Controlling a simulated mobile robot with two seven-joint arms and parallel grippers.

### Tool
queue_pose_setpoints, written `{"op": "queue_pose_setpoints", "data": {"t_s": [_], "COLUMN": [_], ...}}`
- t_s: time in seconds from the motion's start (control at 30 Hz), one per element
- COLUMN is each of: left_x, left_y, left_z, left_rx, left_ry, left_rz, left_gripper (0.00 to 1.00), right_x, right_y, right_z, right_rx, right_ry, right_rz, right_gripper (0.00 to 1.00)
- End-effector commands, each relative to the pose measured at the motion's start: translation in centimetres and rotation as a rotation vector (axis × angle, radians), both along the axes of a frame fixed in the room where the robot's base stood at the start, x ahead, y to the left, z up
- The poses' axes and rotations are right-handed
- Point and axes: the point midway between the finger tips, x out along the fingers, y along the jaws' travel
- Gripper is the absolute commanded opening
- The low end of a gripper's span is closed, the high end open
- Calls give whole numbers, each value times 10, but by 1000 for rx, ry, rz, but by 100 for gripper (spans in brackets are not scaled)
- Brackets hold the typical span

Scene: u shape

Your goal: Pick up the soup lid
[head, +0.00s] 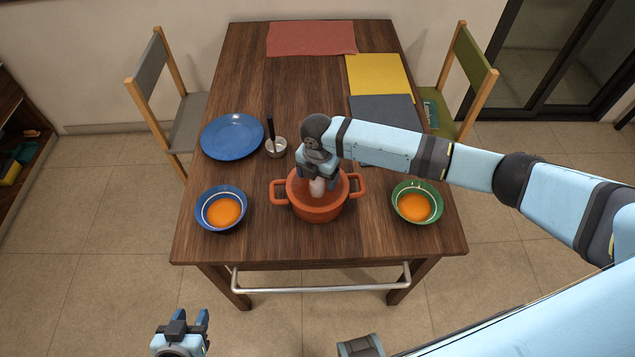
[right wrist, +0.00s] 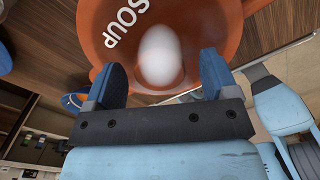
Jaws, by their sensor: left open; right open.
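The soup lid (right wrist: 100,14) is orange with white "SOUP" lettering and a pale, egg-shaped knob (right wrist: 161,55). In the head view the lid (head: 334,206) sits on an orange two-handled pot (head: 278,191) near the table's front. My right gripper (head: 320,178) is directly above the lid, fingers pointing down. In the right wrist view my right gripper (right wrist: 163,78) is open, with the knob between its fingers and visible gaps on both sides. My left gripper (head: 188,320) is open and empty, low in front of the table, away from the pot.
On the wooden table (head: 240,80), a blue bowl (head: 221,208) and a green bowl (head: 417,202) of orange soup flank the pot. A blue plate (head: 232,136) and a metal cup with a dark handle (head: 275,147) stand behind left. Red, yellow and grey mats lie further back.

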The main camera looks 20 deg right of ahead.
Motion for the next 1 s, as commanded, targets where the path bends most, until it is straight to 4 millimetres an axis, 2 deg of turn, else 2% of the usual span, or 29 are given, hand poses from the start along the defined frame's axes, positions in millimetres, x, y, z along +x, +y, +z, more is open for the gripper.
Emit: {"op": "queue_pose_setpoints", "data": {"t_s": [0.1,0.33,0.5,0.57,0.6,0.87,1.0], "left_x": [0,1,1,1,1,1,1], "left_y": [0,0,-1,-1,-1,-1,-1], "left_z": [1,2,2,2,2,2,2], "left_rx": [0,-1,-2,-2,-2,-2,-2], "left_ry": [-1,-3,-4,-4,-4,-3,-3], "left_rz": [0,0,1,1,1,0,0], "left_gripper": [43,43,43,43,43,43,43], "right_x": [0,0,0,0,0,0,1], "right_y": [0,0,0,0,0,0,0], "right_z": [-8,-10,-10,-10,-10,-8,0], "right_rx": [1,0,0,0,0,1,1], "right_ry": [-1,-1,-1,-1,-1,-2,-2], "right_rz": [0,0,0,0,0,0,0], "right_gripper": [80,78,38,25,21,21,21]}}
